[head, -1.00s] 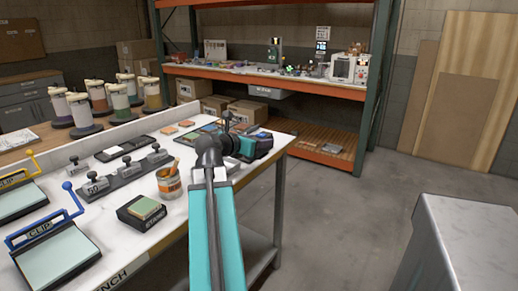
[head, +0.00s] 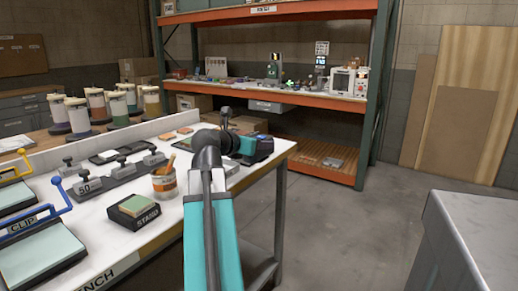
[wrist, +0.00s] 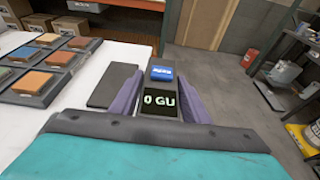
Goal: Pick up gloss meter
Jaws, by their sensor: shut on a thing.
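The gloss meter is a dark block with a blue label and a screen reading "0 GU" (wrist: 160,100) in the wrist view. My gripper (wrist: 160,82) has its two purple fingers along the meter's left and right sides and is shut on it. In the head view the gloss meter (head: 262,147) shows as a dark shape with a bit of blue at the bench's far right corner, partly hidden by my wrist. I cannot tell whether it is clear of the bench top.
A flat dark grey pad (wrist: 112,86) lies left of the fingers. A tray of coloured tiles (wrist: 45,72) is farther left. A jar (head: 164,184), a stand block (head: 133,211) and weights on a bar (head: 117,174) share the bench. Open floor lies right of the bench.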

